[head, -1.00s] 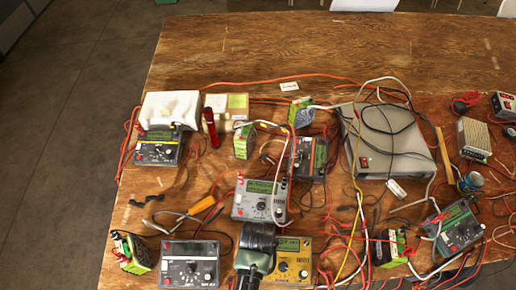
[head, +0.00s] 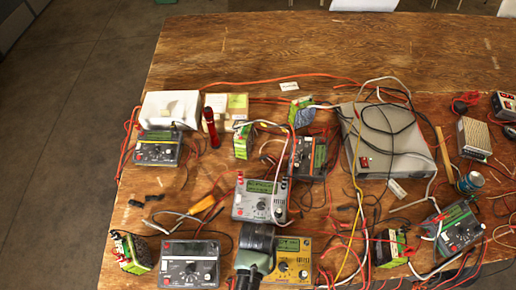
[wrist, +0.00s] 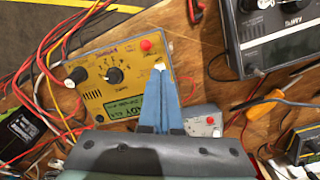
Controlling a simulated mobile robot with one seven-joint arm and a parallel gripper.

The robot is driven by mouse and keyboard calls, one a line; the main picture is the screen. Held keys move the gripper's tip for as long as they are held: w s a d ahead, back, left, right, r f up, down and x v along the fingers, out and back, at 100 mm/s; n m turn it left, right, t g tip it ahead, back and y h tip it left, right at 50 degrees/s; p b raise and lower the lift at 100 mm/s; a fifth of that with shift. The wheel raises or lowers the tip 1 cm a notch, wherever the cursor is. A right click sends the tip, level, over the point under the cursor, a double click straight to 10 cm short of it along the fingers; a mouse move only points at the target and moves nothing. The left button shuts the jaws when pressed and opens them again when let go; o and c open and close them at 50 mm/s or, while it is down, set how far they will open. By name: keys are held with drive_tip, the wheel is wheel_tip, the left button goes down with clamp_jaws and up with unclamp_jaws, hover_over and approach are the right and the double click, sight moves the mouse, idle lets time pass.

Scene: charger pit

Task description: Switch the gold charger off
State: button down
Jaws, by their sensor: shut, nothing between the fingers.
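The gold charger (head: 290,270) sits at the table's near edge, partly hidden by my arm in the head view. In the wrist view its yellow face (wrist: 98,62) shows upside down, with a dark dial, a black knob (wrist: 78,75), a red button (wrist: 146,45) and a lit green display (wrist: 122,110) with dark text. My gripper (wrist: 160,69) has blue fingers, shut together and empty. Their tips overlap the charger's face near its right edge, beside the red button. A small white piece shows at the tips; I cannot tell whether they touch it. The head view hides the fingertips.
A dark charger (head: 189,270) stands left of the gold one, and a grey charger (head: 259,200) stands close behind it. Red and white cables (head: 350,240) crowd the right side. An orange-handled tool (head: 201,205) lies behind left. The table's far part is clear.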

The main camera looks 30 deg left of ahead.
drive_tip(key=shift+f+b, duration=0.55)
drive_tip(key=shift+f, duration=0.4)
drive_tip(key=shift+r, duration=0.1)
wheel_tip(320, 180, up, 7)
drive_tip(key=p, duration=0.7)
drive_tip(key=shift+p, duration=0.3)
idle(0.5)
